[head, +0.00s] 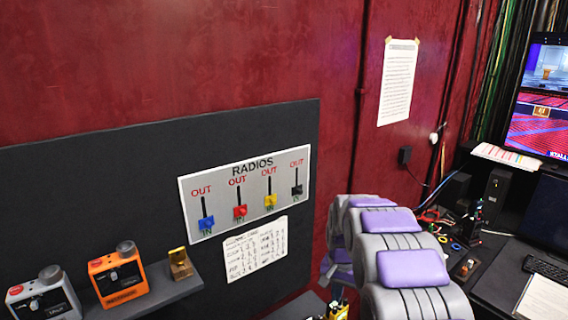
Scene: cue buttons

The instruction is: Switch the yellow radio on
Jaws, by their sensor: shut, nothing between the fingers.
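A white RADIOS panel (222,178) is on the dark board. It has blue, red, yellow and black sliders, with OUT above and IN below each. The yellow slider (270,200) sits low in its slot, near IN. A yellow and black object (338,311), perhaps the yellow radio, shows at the bottom edge, cut off by the frame. My gripper (327,267) is partly hidden behind my grey and purple arm, right of the panel and below its level. It looks shut and empty, apart from the panel.
A shelf (160,299) at lower left holds an orange box (117,277), a grey-white box (42,298) and a small brass-coloured block (180,264). A handwritten sheet (255,250) hangs below the panel. A cluttered desk (492,270) with screens is at right.

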